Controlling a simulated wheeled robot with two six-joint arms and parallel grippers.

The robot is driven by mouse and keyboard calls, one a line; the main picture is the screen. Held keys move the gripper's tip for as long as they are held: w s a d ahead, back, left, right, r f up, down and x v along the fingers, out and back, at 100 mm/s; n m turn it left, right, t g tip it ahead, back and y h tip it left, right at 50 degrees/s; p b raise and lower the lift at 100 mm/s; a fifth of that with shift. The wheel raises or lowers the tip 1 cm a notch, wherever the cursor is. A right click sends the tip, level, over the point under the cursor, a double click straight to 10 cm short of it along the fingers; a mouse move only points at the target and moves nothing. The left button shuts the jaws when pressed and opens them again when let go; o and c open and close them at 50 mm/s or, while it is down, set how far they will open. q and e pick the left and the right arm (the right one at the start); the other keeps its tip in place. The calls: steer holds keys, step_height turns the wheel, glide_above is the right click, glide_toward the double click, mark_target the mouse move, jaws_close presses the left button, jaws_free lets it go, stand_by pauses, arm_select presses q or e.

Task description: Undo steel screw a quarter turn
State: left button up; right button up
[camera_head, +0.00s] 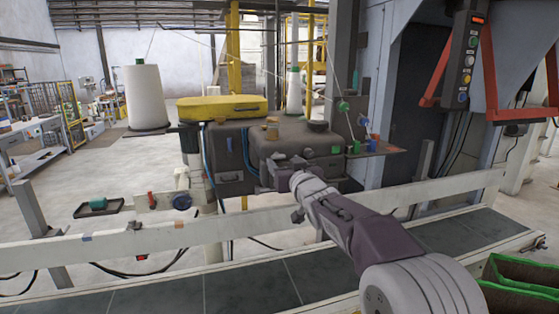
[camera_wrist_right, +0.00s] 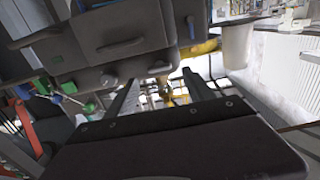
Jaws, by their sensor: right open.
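The dark bag-closing machine head (camera_head: 230,150) hangs over the conveyor, and it shows upside down in the right wrist view (camera_wrist_right: 120,35). A small grey metal knob or screw head (camera_wrist_right: 109,80) shows on its face in that view; I cannot tell for sure that it is the steel screw. My right gripper (camera_head: 270,180) is at the lower front of the machine head. In the wrist view its two fingers (camera_wrist_right: 162,80) are apart, with a small brass-coloured part (camera_wrist_right: 166,92) showing between them, at a depth I cannot judge. My left gripper is out of view.
A yellow cover (camera_head: 222,107) lies on top of the machine head. A white thread cone (camera_head: 146,97) stands at its left. A pale guide rail (camera_head: 120,245) and the conveyor belt (camera_head: 200,293) run below. A control box (camera_head: 463,55) hangs at the upper right.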

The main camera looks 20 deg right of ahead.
mark_target(279, 157)
steer(key=w, duration=0.4)
steer(key=shift+w+a, duration=0.15)
steer(key=shift+w, duration=0.25)
jaws_close()
